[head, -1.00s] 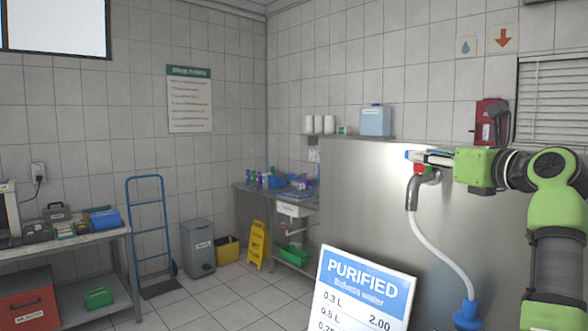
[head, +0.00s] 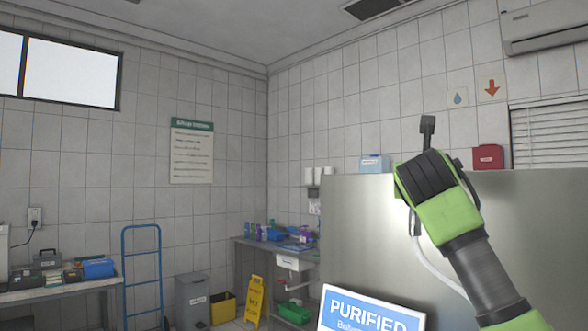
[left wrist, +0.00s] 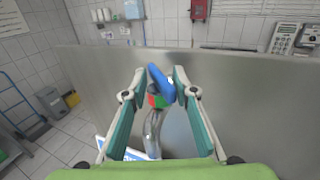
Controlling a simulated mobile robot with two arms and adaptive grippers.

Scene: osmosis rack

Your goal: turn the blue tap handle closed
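In the left wrist view the blue tap handle (left wrist: 161,83) slants from upper left to lower right above a red and green collar (left wrist: 157,101) on a silver tap spout (left wrist: 152,130). My left gripper (left wrist: 160,73) is open, with one finger on each side of the handle. Whether a finger touches the handle is unclear. In the head view my green and black arm covers the handle and hides its gripper fingers. Only part of the spout (head: 416,224) shows beside it. My right gripper is not in view.
A PURIFIED sign (head: 365,312) is at lower front. A red box (head: 488,157) and light-blue container (head: 374,164) are beyond. Floor to the left holds a yellow sign (head: 254,298).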

